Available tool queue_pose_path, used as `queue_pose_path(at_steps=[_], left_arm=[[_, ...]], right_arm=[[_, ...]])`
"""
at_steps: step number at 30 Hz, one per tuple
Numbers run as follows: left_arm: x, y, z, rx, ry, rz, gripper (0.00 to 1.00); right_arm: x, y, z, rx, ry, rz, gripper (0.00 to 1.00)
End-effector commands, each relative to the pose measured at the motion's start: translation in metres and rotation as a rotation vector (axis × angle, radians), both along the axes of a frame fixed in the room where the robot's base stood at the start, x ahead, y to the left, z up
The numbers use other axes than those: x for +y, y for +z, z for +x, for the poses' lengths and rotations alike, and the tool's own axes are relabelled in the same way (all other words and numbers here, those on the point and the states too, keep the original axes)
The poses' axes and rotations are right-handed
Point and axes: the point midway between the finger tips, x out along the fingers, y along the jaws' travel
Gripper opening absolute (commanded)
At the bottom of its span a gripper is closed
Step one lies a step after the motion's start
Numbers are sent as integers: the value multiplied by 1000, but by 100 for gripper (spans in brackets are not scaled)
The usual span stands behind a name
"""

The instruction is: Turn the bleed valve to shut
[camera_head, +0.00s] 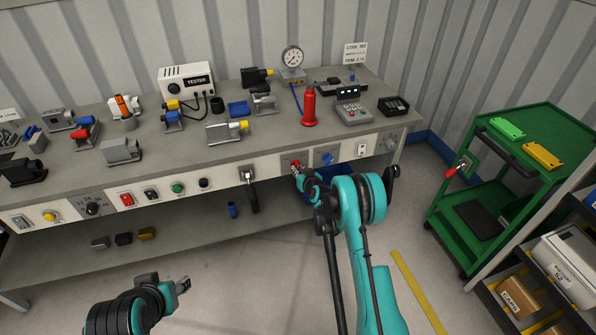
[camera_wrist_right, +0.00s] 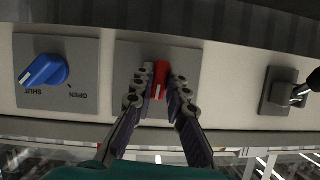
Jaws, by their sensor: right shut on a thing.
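My right gripper (camera_head: 298,170) is at the bench's front panel, shut on a red valve handle (camera_wrist_right: 161,80). In the right wrist view its two fingers (camera_wrist_right: 158,88) stand on either side of the handle, which lies up and down in the picture with a pale mark at its lower end. Any lettering beside it is hidden. A blue valve handle (camera_wrist_right: 44,71) sits to its left, on a plate marked SHUT and OPEN upside down; its pale-marked end points toward the SHUT side. I cannot tell which handle is the bleed valve. My left gripper (camera_head: 183,286) is away from the bench, its opening unclear.
A green cart (camera_head: 545,125) stands at the right. The floor in front is clear.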

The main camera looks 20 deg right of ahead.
Motion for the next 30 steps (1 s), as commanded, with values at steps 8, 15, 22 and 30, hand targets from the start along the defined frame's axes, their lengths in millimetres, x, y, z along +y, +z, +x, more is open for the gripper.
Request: queue_pose_path(at_steps=[8, 15, 22, 30], left_arm=[[0, 0, 0, 0, 0, 0, 40], [0, 0, 0, 0, 0, 0, 40], [0, 0, 0, 0, 0, 0, 40], [0, 0, 0, 0, 0, 0, 40]], right_arm=[[-2, -1, 0, 9, 0, 262, 0], [-2, -1, 0, 16, 0, 462, 0], [-2, -1, 0, 21, 0, 599, 0], [-2, -2, 0, 24, 1, 681, 0]])
